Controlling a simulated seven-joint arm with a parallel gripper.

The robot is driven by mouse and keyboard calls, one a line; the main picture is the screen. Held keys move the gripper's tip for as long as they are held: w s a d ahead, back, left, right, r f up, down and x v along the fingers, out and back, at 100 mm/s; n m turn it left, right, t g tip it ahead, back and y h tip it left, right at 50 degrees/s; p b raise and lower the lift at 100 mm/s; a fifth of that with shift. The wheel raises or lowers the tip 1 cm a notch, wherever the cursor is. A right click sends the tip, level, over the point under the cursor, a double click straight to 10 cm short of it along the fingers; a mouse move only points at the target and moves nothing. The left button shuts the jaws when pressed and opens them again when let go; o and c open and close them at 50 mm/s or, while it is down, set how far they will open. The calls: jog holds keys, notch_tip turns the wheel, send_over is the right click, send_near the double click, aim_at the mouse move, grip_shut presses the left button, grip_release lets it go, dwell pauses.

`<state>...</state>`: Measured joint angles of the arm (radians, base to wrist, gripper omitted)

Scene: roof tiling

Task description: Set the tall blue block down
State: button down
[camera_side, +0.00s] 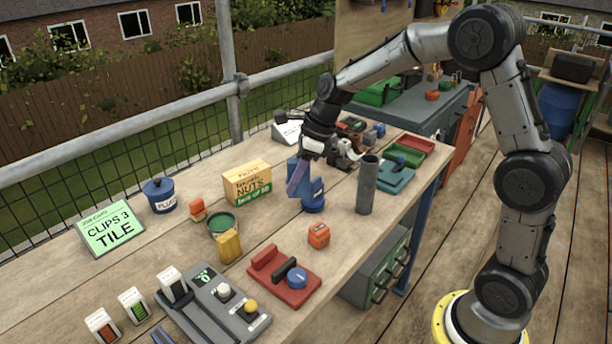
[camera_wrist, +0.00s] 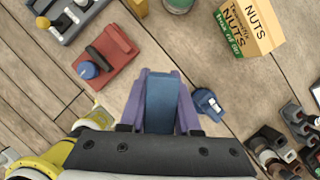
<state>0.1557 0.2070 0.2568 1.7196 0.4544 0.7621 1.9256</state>
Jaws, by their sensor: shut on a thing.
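The tall blue block (camera_wrist: 162,105) stands out between the two purple fingers of my gripper (camera_wrist: 165,100) in the wrist view. The fingers are shut on its two sides. In the side view my gripper (camera_side: 299,180) points down over the middle of the bench, just right of the nuts box. The block is partly hidden by the fingers there, and I cannot tell whether its lower end touches the bench. A separate small blue item (camera_side: 314,206) sits on the bench close by; it also shows right of the fingers in the wrist view (camera_wrist: 208,104).
The nuts box (camera_side: 247,184) stands left of my gripper and a grey tube (camera_side: 367,186) stands upright to its right.

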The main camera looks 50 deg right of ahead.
jog(key=w+d+m+t+h, duration=0.15)
jog(key=d+m, duration=0.25)
jog(key=d, duration=0.6)
jog(key=w+d+m+h, duration=0.25)
jog(key=d+m, duration=0.25)
jog(key=d, duration=0.4)
jog(key=shift+y, duration=0.4)
jog(key=w+d+f, duration=0.1)
jog(key=w+f, duration=0.2)
jog(key=w, duration=0.1)
jog(key=w+d+f, duration=0.2)
jog(key=w+f, duration=0.1)
jog(key=w, duration=0.2)
jog(key=w+d+f, duration=0.2)
jog(key=w+f, duration=0.2)
jog(key=shift+w+d+f, duration=0.1)
jog(key=shift+w+d, duration=0.05)
jog(key=shift+d, duration=0.1)
jog(key=shift+w+f+g, duration=0.15)
jog(key=shift+f+g, duration=0.1)
jog(key=shift+f, duration=1.4)
jog(key=shift+f, duration=0.2)
jog(key=c, duration=0.6)
grip_release()
